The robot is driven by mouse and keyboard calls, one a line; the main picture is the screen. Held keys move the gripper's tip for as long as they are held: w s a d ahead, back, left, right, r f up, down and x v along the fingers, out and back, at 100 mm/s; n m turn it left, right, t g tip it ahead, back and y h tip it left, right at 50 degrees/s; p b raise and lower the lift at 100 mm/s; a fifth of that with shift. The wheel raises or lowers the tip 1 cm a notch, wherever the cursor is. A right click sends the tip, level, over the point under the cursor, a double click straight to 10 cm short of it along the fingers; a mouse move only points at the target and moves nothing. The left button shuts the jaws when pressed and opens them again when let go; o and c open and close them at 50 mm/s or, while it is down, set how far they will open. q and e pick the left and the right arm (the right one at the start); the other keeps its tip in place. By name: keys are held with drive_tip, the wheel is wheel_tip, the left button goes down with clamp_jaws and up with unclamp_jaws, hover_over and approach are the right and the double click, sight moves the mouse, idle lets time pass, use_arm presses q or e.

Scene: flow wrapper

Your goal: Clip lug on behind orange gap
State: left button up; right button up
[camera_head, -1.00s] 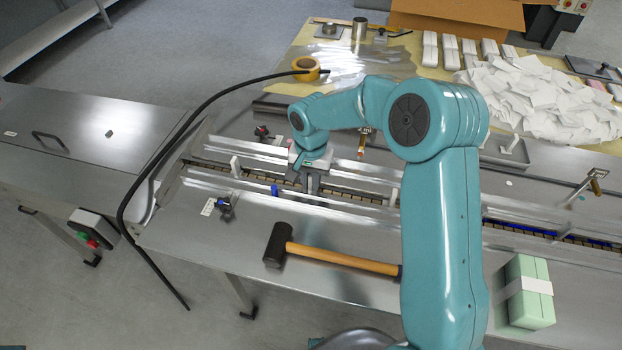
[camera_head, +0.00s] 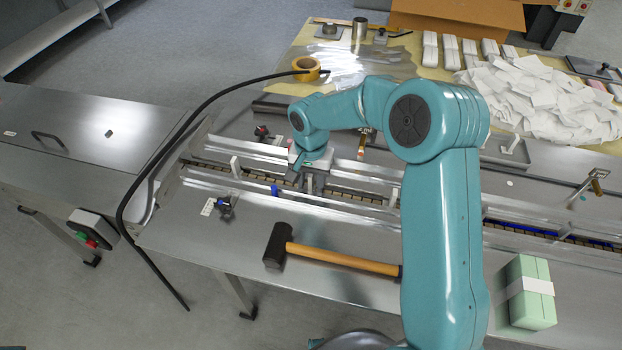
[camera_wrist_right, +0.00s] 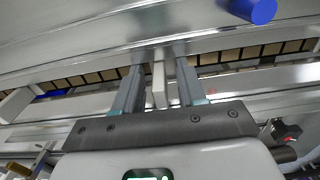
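My right gripper (camera_head: 308,186) points down into the long conveyor channel (camera_head: 345,193). In the right wrist view its two grey fingers (camera_wrist_right: 157,80) stand on either side of an upright white lug (camera_wrist_right: 159,84). Narrow gaps show between the lug and both fingers, so the gripper looks open around it. Whether the lug touches the chain (camera_wrist_right: 105,75) is hidden. Another white lug (camera_head: 235,167) stands in the channel to the left, and a small blue piece (camera_head: 274,190) lies nearer. I cannot make out an orange gap. My left gripper is not in view.
Metal rails (camera_head: 250,149) border the channel. A black-headed hammer (camera_head: 278,245) and a green block (camera_head: 530,290) lie in front. A black cable (camera_head: 126,190) arches on the left.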

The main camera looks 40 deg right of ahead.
drive_tip(key=shift+a, duration=0.1)
wheel_tip(320, 180, up, 16)
drive_tip(key=shift+r, duration=0.15)
idle(0.4)
idle(0.3)
